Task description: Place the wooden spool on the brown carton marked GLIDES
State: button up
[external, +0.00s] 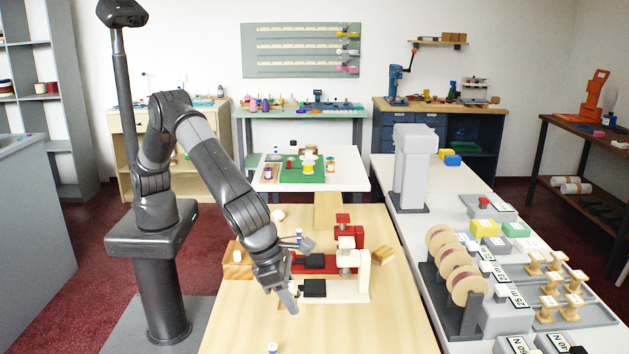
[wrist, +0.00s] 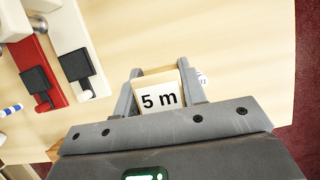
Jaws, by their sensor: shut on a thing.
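My gripper (wrist: 166,98) is shut on a tan, wood-coloured thing (wrist: 158,80) with a white face marked "5 m". Its fingers stand on both sides of it; its lower part is hidden by the gripper body, so I cannot tell if it is a spool. In the external view my gripper (external: 289,299) is low over the wooden table, and the held thing does not show clearly. Several wooden spools (external: 548,303) stand on a grey tray at the right. A brown box (external: 237,264) sits left of the clamps; I cannot read GLIDES on it.
Red and white clamps with black pads (external: 335,290) stand just right of my gripper. A tan block (external: 383,254) lies beyond them. A small white and blue thing (external: 272,348) stands at the table's near edge. The near right of the table (external: 395,330) is clear.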

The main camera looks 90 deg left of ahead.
notch_tip(320, 180, up, 13)
jog(key=n+g+y, duration=0.4)
jog(key=n+y, duration=0.1)
jog(key=n, duration=1.3)
send_over(328, 196)
jog(key=d, duration=0.3)
jog(key=f, duration=1)
jog(key=shift+s+a+f, duration=0.15)
jog(key=shift+a+f, duration=0.05)
jog(key=shift+f, duration=0.2)
jog(key=shift+a+f, duration=0.35)
jog(key=shift+a, duration=0.05)
jog(key=shift+f, duration=1.85)
